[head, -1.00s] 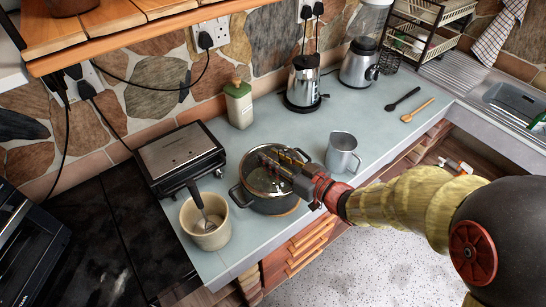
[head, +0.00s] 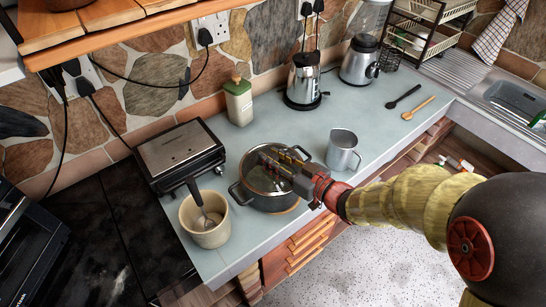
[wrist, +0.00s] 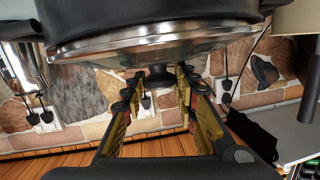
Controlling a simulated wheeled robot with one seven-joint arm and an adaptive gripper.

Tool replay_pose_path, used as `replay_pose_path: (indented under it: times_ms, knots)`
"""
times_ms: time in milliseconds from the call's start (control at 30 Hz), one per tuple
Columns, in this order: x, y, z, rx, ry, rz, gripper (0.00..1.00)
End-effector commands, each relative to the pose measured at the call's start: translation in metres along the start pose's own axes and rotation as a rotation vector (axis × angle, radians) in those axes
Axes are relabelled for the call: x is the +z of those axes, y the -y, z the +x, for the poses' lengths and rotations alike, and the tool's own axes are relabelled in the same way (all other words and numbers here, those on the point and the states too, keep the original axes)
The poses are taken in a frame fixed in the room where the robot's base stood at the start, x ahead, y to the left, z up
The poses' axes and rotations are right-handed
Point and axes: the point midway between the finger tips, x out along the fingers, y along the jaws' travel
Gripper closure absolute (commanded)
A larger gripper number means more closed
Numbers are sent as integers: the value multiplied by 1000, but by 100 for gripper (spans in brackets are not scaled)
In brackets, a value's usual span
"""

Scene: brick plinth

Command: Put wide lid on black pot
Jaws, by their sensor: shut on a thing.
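The black pot (head: 270,206) stands on the grey-blue counter; its dark body also fills the top of the wrist view (wrist: 130,18). The wide lid (head: 256,183), glass with a metal rim, lies over the pot's mouth. In the wrist view the lid (wrist: 130,46) shows edge-on, its rim close against the pot, with no clear gap visible. My gripper (head: 272,162) reaches over the lid from the right. In the wrist view its fingers (wrist: 157,82) are on both sides of the lid's dark knob (wrist: 160,76), shut on it. Part of the lid is hidden under the gripper.
A beige crock (head: 204,232) with a utensil and a black grill (head: 180,150) stand close left of the pot. A metal mug (head: 342,152) is to the right. Free counter lies around the wooden spoon (head: 418,107).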

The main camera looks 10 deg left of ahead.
Motion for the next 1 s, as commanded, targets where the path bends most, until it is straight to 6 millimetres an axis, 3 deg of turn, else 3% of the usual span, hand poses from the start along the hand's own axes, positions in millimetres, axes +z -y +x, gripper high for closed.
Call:
replay_pose_path:
  times_ms: [300, 333, 667, 1000]
  knots:
    - [4, -1, 1, 0, -2, -1, 100]
    - [3, 0, 1, 0, -2, -1, 69]
    - [4, 0, 1, 0, -1, 0, 51]
    - [5, 0, -1, 1, 1, 1, 50]
